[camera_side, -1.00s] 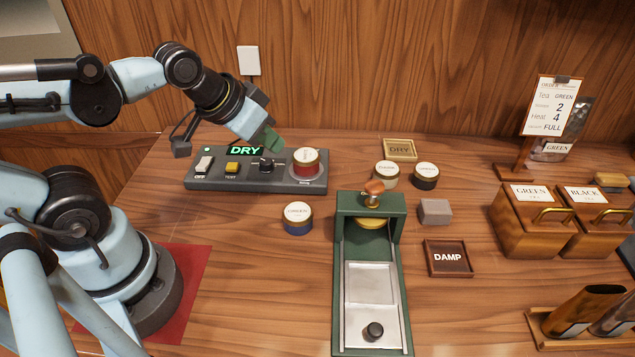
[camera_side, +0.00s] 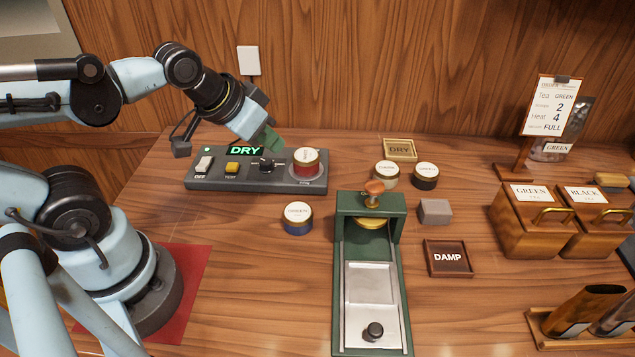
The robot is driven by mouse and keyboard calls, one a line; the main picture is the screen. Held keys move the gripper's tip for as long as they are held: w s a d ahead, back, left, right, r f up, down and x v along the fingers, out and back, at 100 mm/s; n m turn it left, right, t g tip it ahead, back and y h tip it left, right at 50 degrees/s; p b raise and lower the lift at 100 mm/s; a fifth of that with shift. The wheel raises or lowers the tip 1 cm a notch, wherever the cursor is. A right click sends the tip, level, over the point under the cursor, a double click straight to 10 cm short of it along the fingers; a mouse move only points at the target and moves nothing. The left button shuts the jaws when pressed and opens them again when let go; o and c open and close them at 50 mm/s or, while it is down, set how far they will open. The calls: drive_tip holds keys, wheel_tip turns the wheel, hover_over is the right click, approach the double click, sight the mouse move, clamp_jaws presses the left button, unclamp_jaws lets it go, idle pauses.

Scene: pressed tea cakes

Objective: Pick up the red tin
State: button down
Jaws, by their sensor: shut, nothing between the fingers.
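The red tin (camera_side: 306,163) has a gold rim and a pale labelled lid. It stands upright on the round plate at the right end of a grey control panel (camera_side: 236,180). My gripper (camera_side: 270,142) is above the panel, over its black knob (camera_side: 267,165), to the left of the red tin and apart from it. Its green fingers are shut with nothing in them. Whether the fingertips touch the knob cannot be told. The panel's display reads DRY.
A blue tin (camera_side: 298,219) stands in front of the panel. A cream tin (camera_side: 387,174) and a black tin (camera_side: 425,176) stand to the right. A green press (camera_side: 346,262), a grey block (camera_side: 435,212), a DAMP tray (camera_side: 447,258) and a DRY tray (camera_side: 399,150) surround them.

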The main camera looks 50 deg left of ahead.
drive_tip(key=shift+c, duration=1.1)
unclamp_jaws()
drive_tip(key=shift+w, duration=0.1)
drive_tip(key=r+n+g, duration=0.2)
drive_tip(key=g, duration=0.5)
hover_over(306, 154)
drive_tip(key=shift+f, duration=6.2)
